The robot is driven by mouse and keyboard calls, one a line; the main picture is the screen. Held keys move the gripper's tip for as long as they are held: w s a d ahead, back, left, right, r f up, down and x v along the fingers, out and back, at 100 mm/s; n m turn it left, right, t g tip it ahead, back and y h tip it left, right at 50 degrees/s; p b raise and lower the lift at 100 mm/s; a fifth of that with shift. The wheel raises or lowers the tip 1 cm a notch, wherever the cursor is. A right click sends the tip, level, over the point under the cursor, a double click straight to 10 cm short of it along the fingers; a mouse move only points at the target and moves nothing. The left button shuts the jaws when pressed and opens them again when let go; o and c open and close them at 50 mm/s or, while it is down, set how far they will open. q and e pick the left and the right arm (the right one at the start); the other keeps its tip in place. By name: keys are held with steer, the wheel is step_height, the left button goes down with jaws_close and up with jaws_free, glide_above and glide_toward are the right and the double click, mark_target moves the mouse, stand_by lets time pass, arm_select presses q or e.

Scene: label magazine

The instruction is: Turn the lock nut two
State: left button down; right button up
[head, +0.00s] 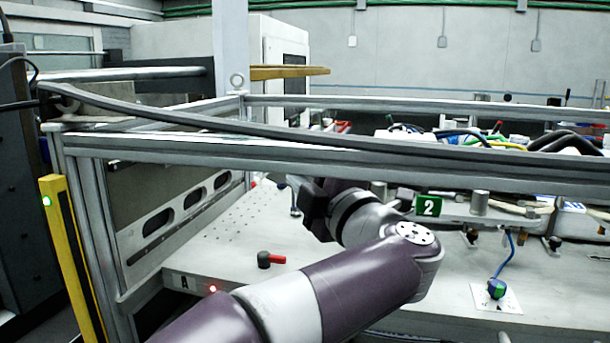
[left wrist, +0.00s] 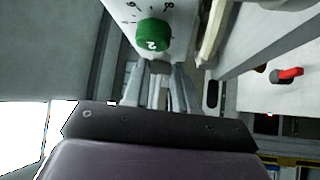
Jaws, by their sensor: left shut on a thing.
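In the left wrist view a green knob (left wrist: 153,35) marked 2 sits on a pale panel with dial marks around it. Directly below it is a small grey-brown piece, which I take for lock nut two (left wrist: 160,67). My left gripper (left wrist: 162,74) has its grey fingers closed on this piece, just under the knob. In the head view my left gripper (head: 296,184) is partly hidden behind my own dark wrist, above the pale bench, and the nut cannot be made out there. My right gripper is in neither view.
A red-and-black handle (head: 268,260) stands on the pale bench (head: 225,245); it also shows in the left wrist view (left wrist: 287,75). A metal frame rail (head: 330,160) crosses above my arm. A green sign marked 2 (head: 429,205) and cables lie to the right.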

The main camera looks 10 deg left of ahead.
arm_select(q)
steer(key=shift+r+n+g, duration=0.15)
steer(key=shift+n+g, duration=0.25)
steer(key=shift+n, duration=0.1)
stand_by(0.3)
steer(key=c, duration=0.9)
jaws_free()
steer(key=shift+a, duration=0.1)
steer(key=b+v, duration=0.1)
steer(key=v, duration=1.1)
steer(key=shift+s+d+r+b, duration=0.15)
steer(key=shift+s+d+b, duration=0.1)
steer(key=shift+s+b, duration=0.15)
steer(key=shift+w, duration=0.1)
